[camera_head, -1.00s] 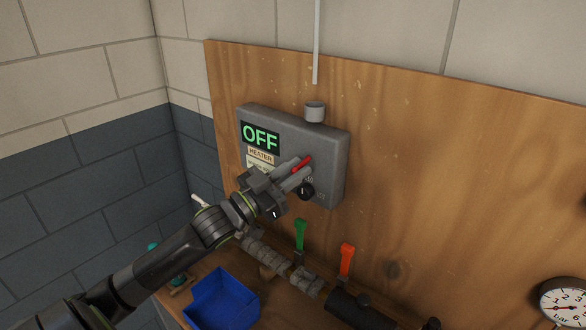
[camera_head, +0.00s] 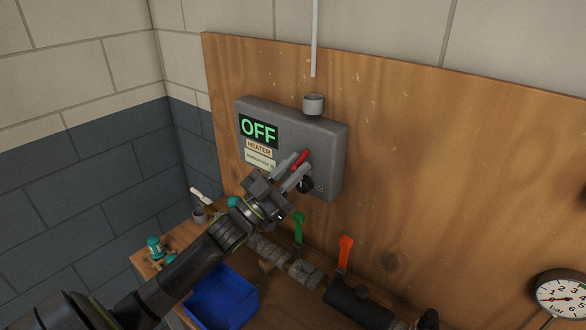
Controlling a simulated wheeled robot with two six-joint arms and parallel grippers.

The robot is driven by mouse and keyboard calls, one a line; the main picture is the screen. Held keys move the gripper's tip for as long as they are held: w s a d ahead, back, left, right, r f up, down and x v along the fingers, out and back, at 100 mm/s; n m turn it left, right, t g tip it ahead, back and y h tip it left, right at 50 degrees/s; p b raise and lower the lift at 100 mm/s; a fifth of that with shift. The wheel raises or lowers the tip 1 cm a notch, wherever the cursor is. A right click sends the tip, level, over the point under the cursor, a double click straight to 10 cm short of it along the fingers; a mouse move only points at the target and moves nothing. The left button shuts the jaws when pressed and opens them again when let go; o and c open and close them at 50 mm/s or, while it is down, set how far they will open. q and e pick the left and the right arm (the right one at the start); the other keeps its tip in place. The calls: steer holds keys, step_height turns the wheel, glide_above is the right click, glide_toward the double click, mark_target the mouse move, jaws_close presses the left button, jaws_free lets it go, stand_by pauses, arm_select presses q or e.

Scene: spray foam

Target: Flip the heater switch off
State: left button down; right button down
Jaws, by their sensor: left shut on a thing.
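The heater box (camera_head: 325,150) is a grey box on the plywood board. Its display (camera_head: 258,131) reads OFF in green, above a HEATER label (camera_head: 259,148). The red switch lever (camera_head: 302,157) sticks out of the box's front, pointing up and to the right. My left gripper (camera_head: 297,170) is at the box front, shut on the red lever, with a grey finger on either side. The fingers hide the lever's lower part. A black round knob (camera_head: 306,184) shows just below the fingers. My right gripper is not in view.
Below are a green valve handle (camera_head: 299,228), an orange valve handle (camera_head: 345,252) and grey-wrapped pipe (camera_head: 280,257). A blue bin (camera_head: 225,297) lies under my left forearm. A pressure gauge (camera_head: 562,297) is at lower right. The board right of the box is clear.

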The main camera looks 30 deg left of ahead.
arm_select(q)
steer(key=c, duration=1.6)
jaws_free()
steer(key=shift+r, duration=0.3)
steer(key=shift+c, duration=0.2)
steer(key=o, duration=0.3)
steer(key=shift+w+f, duration=0.2)
steer(key=shift+o, duration=0.2)
steer(key=shift+s, duration=0.1)
steer(key=b+v, duration=0.3)
steer(key=v, duration=1.4)
steer(key=shift+f, duration=0.2)
